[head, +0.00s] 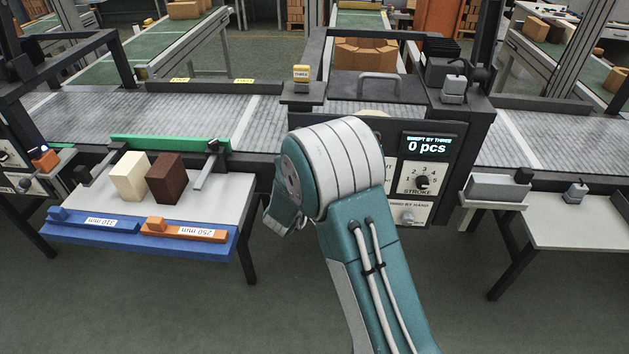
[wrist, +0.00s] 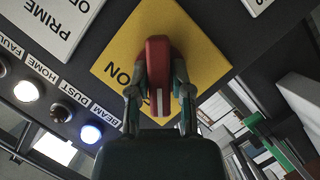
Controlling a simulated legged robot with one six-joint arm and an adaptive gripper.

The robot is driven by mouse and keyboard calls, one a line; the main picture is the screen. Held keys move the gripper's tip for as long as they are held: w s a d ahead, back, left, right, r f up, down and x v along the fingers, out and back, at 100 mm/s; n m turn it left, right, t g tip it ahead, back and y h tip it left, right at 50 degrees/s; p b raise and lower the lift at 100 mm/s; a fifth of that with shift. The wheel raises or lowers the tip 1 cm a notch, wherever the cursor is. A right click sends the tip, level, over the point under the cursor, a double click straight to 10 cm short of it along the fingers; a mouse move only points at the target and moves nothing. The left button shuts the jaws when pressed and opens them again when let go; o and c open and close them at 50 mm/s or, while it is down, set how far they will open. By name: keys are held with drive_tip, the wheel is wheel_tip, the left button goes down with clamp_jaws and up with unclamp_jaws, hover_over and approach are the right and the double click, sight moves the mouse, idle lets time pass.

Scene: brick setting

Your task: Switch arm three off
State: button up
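In the wrist view a red rotary handle (wrist: 158,62) with a white stripe stands on a yellow plate (wrist: 120,50). The letters "ON" show on the plate, left of the handle; other lettering there is hidden. My gripper (wrist: 160,75) has one finger on each side of the red handle, close against it, and looks shut on it. In the head view my arm hides the gripper and the red handle. A display (head: 428,146) reads "SWEPT BY THREE 0 pcs".
In the wrist view a white lamp (wrist: 27,91) and a blue-lit lamp (wrist: 91,134) sit beside labels such as HOME, DUST and BEAM. A stroke dial (head: 422,180) is below the display. A cream block (head: 129,177) and a brown block (head: 166,179) stand on the left table.

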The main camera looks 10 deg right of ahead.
drive_tip(key=o, duration=0.3)
drive_tip(key=shift+w+a, duration=0.15)
drive_tip(key=shift+a, duration=0.1)
drive_tip(key=shift+s+r, duration=0.1)
drive_tip(key=shift+s, duration=0.15)
drive_tip(key=v, duration=1.1)
drive_tip(key=shift+a, duration=0.3)
drive_tip(key=shift+s, duration=0.1)
